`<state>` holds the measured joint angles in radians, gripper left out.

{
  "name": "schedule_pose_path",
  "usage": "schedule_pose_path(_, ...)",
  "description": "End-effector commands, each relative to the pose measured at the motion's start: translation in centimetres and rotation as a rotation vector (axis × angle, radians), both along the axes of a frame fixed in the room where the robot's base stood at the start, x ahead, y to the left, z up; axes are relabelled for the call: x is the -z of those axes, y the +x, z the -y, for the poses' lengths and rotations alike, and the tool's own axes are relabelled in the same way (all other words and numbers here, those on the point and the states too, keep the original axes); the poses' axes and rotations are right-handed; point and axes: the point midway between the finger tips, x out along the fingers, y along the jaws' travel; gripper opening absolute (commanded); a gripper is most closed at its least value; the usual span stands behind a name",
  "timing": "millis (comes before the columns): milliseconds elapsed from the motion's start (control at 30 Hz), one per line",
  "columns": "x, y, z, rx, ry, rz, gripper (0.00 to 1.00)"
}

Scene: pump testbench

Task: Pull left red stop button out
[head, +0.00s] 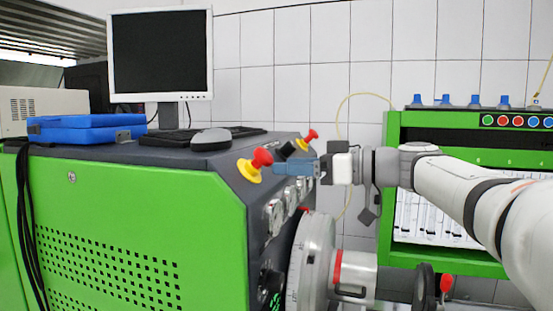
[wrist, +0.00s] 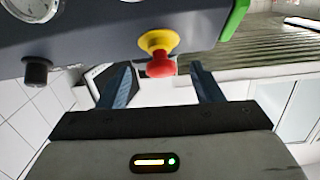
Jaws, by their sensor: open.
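The left red stop button (head: 262,158) has a red mushroom head on a yellow collar (head: 248,172). It sits on the dark sloping panel at the front edge of the green bench. The same kind of button shows in the wrist view (wrist: 160,65), framed between the two blue fingers. My gripper (head: 277,169) is open, with its fingertips just right of the left button in the head view. No contact is visible. A second red stop button (head: 308,138) on a yellow collar stands farther back on the panel.
Gauges (head: 274,220) and a large round flange (head: 312,260) lie below the panel edge. A mouse (head: 211,139), keyboard (head: 190,137), monitor (head: 160,52) and blue case (head: 85,128) stand on the bench. A black knob (wrist: 36,72) shows in the wrist view.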

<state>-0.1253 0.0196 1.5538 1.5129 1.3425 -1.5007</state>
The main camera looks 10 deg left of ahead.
Motion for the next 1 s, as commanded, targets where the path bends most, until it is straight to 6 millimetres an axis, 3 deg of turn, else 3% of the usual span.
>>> schedule_pose_path(167,-1.8,0.3,-1.2,-0.027,0.054,0.066,0.59)
schedule_pose_path(600,-1.8,0.7,-7.5,-0.027,0.052,0.064,0.59)
schedule_pose_path(1000,-1.6,0.8,-8.2,-0.024,0.051,0.064,0.58)
